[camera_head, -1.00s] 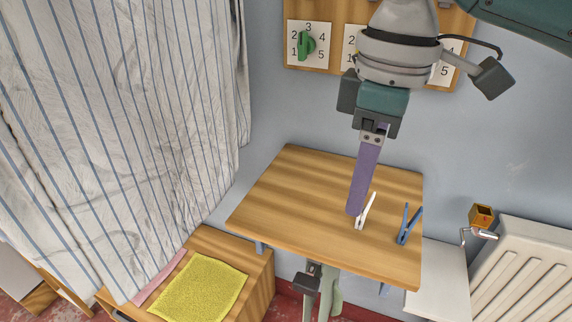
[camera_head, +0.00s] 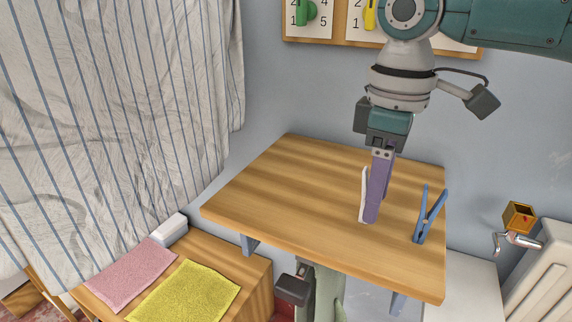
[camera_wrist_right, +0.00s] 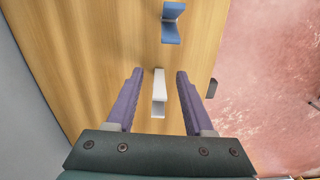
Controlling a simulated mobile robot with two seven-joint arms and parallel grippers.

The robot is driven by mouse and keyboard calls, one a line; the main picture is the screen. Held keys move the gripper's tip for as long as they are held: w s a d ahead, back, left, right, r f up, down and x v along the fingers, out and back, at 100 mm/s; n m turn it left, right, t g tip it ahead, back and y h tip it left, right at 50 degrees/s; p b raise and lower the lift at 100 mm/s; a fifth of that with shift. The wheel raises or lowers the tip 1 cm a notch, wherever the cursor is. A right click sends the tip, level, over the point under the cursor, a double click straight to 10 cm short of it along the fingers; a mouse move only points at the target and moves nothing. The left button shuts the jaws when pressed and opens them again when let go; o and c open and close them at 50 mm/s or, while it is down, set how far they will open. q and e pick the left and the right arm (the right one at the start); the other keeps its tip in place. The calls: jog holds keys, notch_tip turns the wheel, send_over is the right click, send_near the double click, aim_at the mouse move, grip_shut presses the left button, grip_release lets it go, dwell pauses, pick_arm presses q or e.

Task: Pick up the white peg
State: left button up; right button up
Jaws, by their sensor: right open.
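The white peg (camera_head: 363,196) stands upright on the wooden table (camera_head: 290,190), partly hidden by a purple finger of my right gripper (camera_head: 377,205) in the head view. In the right wrist view the white peg (camera_wrist_right: 159,92) lies between the two spread purple fingers of my right gripper (camera_wrist_right: 160,76), with a gap on each side. The right gripper is open, pointing down, with its fingertips low near the tabletop. My left gripper is not in view.
A blue peg (camera_head: 428,216) stands right of the white one; the wrist view shows it (camera_wrist_right: 172,22) beyond the fingertips. Pink (camera_head: 130,275) and yellow (camera_head: 185,293) cloths lie at lower left. A striped curtain hangs left, a radiator (camera_head: 540,280) stands right. The table's left half is clear.

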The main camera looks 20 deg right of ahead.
jog(key=shift+f, duration=0.95)
jog(key=shift+c, duration=0.4)
grip_shut()
